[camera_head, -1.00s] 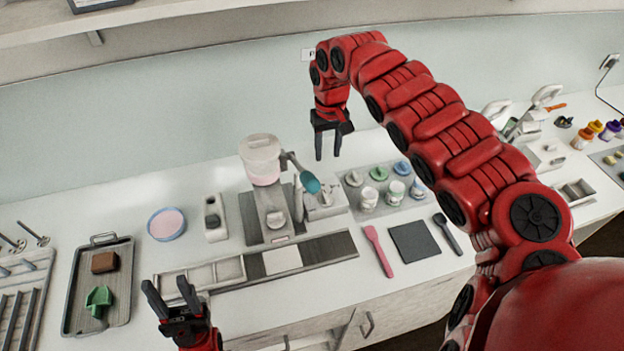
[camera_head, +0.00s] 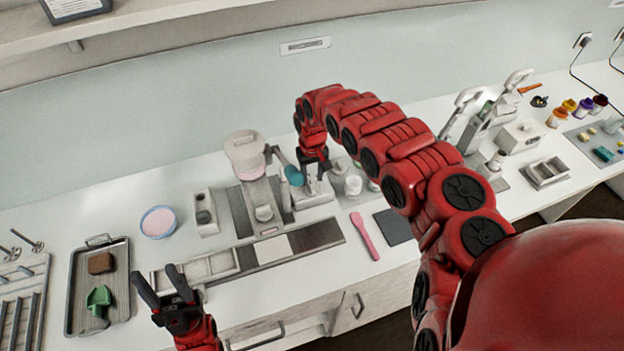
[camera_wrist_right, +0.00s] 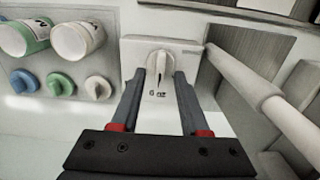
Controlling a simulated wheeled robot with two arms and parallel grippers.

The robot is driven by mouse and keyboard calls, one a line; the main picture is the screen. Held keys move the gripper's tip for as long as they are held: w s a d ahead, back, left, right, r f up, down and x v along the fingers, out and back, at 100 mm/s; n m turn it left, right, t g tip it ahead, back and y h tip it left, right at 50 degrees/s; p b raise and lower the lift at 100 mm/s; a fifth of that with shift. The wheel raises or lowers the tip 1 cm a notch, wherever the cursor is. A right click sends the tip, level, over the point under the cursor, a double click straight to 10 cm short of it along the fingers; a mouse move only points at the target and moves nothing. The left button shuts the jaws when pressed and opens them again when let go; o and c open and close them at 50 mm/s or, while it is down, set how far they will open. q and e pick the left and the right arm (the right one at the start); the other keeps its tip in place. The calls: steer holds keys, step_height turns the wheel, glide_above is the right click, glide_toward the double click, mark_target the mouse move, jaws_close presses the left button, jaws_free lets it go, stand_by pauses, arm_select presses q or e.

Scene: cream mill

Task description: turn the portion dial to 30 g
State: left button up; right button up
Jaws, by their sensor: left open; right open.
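In the right wrist view a pale dial knob (camera_wrist_right: 158,64) sits on the front of a white box (camera_wrist_right: 187,55), with small dark markings below it that I cannot read clearly. My right gripper (camera_wrist_right: 159,76) is open, with one finger on each side of the knob; I cannot tell whether either finger touches it. In the head view my right gripper (camera_head: 314,167) is at the box (camera_head: 314,197) beside the mill (camera_head: 262,192), and my arm hides the dial.
The teal-ended lever (camera_head: 292,175) stands close left of my right gripper. A pink spatula (camera_head: 364,237) and tray (camera_head: 75,318) lie on the counter.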

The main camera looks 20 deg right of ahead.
mark_target(312, 185)
steer(key=shift+w+a+f, duration=0.1)
steer(key=shift+a+f, duration=0.1)
steer(key=shift+f, duration=0.75)
steer(key=shift+d+f+p, duration=0.15)
steer(key=shift+f+p, duration=0.15)
steer(key=shift+f, duration=0.35)
jaws_close()
